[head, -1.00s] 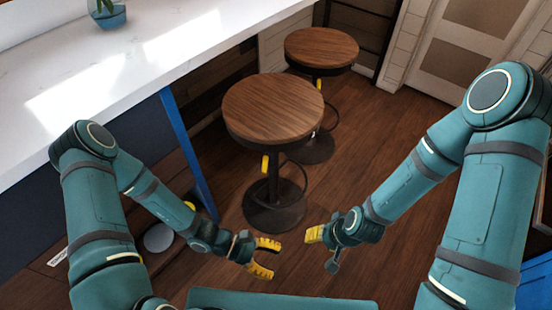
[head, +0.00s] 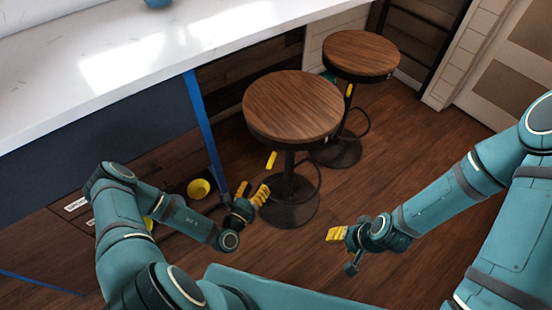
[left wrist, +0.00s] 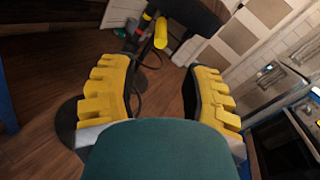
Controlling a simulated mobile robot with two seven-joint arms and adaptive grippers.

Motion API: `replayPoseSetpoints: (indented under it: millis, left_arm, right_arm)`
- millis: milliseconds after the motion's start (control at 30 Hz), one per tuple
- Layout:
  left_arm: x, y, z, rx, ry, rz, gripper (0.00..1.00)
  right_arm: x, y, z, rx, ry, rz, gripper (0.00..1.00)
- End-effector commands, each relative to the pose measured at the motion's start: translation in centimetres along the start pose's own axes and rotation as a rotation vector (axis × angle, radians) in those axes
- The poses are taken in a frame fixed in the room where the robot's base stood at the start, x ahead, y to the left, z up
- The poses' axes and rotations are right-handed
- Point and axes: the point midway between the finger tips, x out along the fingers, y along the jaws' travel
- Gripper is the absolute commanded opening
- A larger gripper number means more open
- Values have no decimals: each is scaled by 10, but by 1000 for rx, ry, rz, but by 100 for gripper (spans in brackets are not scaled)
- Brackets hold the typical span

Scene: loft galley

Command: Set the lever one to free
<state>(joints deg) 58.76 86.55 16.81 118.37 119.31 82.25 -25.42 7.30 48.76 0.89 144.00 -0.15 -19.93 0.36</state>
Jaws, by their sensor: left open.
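A short yellow lever (head: 271,160) hangs under the seat of the near stool (head: 292,106). Another yellow lever (head: 349,89) hangs under the far stool (head: 361,54). No readable mark shows which is lever one. My left gripper (head: 251,191) is open and empty, below and left of the near lever, apart from it. In the left wrist view, a yellow lever (left wrist: 160,32) shows beyond and between the open fingers (left wrist: 160,66). My right gripper (head: 336,234) is right of the near stool's base, low over the floor; its finger gap is not clear.
A white counter (head: 110,60) with a blue leg (head: 204,130) stands at the left. A yellow round thing (head: 198,188) and white labels (head: 75,204) are below it. The near stool's dark round base (head: 291,204) stands on the wooden floor. Floor at the right is open.

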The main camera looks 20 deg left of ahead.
Motion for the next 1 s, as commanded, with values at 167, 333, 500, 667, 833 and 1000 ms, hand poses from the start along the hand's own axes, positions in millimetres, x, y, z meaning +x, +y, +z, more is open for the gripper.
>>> replayPoseSetpoints:
  millis: [167,333,500,667,833,1000]
  left_arm:
    - [29,-1,-1,1,-2,-5,48]
    - [63,-1,-1,3,-1,-6,48]
    - [95,-1,-1,2,-2,-7,48]
    - [117,-2,-1,2,0,-7,48]
    - [128,-2,0,0,1,-5,48]
    - [131,-2,0,0,1,-5,48]
  right_arm:
    - [5,2,0,-1,1,0,47]
    - [11,4,-1,-1,4,0,47]
    - [17,6,-2,-1,7,0,47]
    - [21,8,-2,-2,10,0,47]
    - [23,8,-3,-2,11,1,47]
    - [23,8,-3,-2,12,1,47]
